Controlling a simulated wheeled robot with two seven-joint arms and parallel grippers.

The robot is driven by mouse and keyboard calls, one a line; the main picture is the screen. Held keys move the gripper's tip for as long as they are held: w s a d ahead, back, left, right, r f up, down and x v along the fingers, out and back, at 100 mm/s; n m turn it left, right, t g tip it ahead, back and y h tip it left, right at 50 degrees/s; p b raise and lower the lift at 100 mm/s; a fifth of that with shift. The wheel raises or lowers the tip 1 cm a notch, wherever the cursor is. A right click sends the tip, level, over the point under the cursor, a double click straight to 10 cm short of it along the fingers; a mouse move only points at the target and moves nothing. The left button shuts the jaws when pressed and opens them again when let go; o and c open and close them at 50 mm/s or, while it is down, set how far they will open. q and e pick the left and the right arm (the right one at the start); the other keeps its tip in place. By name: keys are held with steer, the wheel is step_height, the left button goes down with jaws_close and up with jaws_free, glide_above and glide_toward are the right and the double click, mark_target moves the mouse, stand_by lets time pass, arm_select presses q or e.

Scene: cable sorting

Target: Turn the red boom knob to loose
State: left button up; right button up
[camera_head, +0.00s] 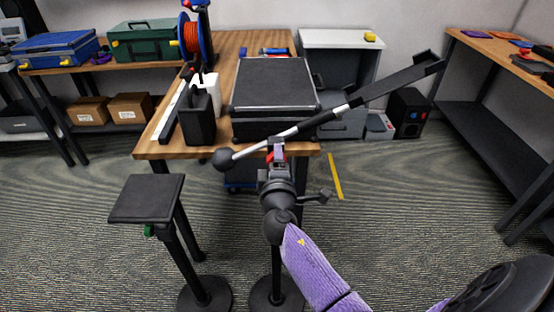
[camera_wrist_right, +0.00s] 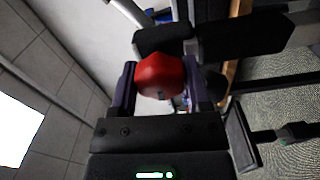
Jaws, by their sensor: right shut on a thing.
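The red boom knob (camera_wrist_right: 160,75) sits between the two fingers of my right gripper (camera_wrist_right: 160,90) in the right wrist view, and the fingers are shut on it. In the head view my right gripper (camera_head: 277,160) reaches up to the boom's clamp, and only a little red of the knob shows there. The boom (camera_head: 322,117) is a slanted bar with a dark ball at its lower left end and a long dark arm rising to the right. Its stand's round base (camera_head: 276,296) is on the floor. My left gripper is not in view.
A wooden table behind the boom holds a black case (camera_head: 272,85), a dark holder (camera_head: 198,118) and a cable reel (camera_head: 190,35). A small black-topped stand (camera_head: 147,198) is at the left. A wooden bench (camera_head: 500,60) is at the right.

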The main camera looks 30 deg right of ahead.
steer(key=shift+n, duration=0.6)
steer(key=o, duration=1.3)
steer(key=v, duration=1)
steer(key=shift+p, duration=0.3)
